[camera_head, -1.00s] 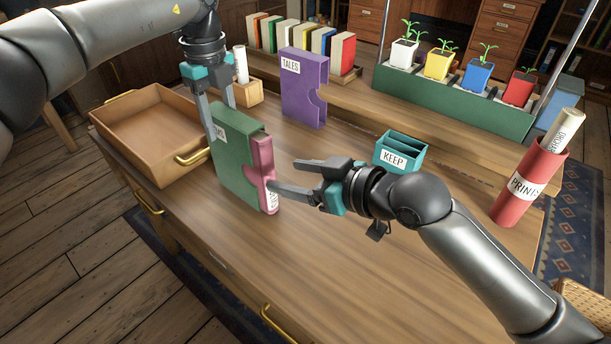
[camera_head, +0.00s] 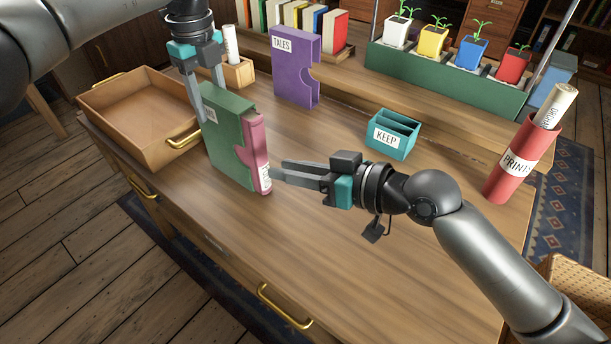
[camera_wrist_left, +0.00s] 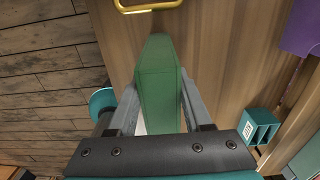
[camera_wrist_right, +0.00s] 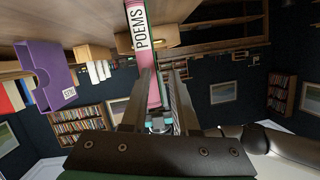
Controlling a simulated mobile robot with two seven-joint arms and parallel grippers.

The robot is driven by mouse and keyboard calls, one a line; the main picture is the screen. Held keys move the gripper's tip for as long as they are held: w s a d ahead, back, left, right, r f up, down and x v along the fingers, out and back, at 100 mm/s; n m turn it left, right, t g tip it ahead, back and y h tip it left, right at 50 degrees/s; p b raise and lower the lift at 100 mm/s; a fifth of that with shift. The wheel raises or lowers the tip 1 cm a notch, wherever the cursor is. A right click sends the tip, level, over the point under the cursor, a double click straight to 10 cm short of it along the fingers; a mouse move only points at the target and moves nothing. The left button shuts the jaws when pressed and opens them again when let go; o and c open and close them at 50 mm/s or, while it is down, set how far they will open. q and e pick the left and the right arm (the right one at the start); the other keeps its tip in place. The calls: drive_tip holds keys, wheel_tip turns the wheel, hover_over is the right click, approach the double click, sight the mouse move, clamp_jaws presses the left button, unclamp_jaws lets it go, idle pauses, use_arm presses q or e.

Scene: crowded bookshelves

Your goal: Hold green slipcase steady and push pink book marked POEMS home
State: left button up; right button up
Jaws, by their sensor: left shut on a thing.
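The green slipcase (camera_head: 226,133) stands upright on the desk with its open side facing right. The pink book (camera_head: 257,150) sits in it, its spine edge sticking out a little to the right. Its POEMS label shows in the right wrist view (camera_wrist_right: 138,25). My left gripper (camera_head: 211,105) is shut on the slipcase from above, one finger on each broad side, as the left wrist view also shows the slipcase (camera_wrist_left: 158,85). My right gripper (camera_head: 278,169) points left at the spine, its fingers slightly apart and empty. I cannot tell whether a fingertip touches the spine.
An open wooden tray (camera_head: 140,115) stands just left of the slipcase. The purple TALES slipcase (camera_head: 294,75) and teal KEEP box (camera_head: 394,135) stand behind. A red PRINTS tube (camera_head: 517,160) is at right. The desk front is clear.

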sight(265, 160)
drive_tip(key=shift+s+a+f+m+y, duration=0.15)
drive_tip(key=shift+f+m+y, duration=0.1)
drive_tip(key=shift+m, duration=0.15)
drive_tip(key=shift+s+d+f+m+y, duration=0.15)
drive_tip(key=shift+m+y, duration=0.1)
drive_tip(key=shift+m, duration=0.15)
drive_tip(key=shift+c, duration=0.7)
drive_tip(key=m, duration=0.1)
drive_tip(key=f+m+t+y, duration=0.1)
drive_tip(key=m, duration=0.1)
drive_tip(key=shift+d, duration=0.25)
clamp_jaws()
drive_tip(key=d+m+t, duration=0.1)
drive_tip(key=m, duration=0.1)
drive_tip(key=d+f+m+t, duration=0.1)
drive_tip(key=shift+w+f+m, duration=0.2)
drive_tip(key=shift+w+m, duration=0.15)
drive_tip(key=shift+m, duration=0.05)
drive_tip(key=shift+x, duration=3)
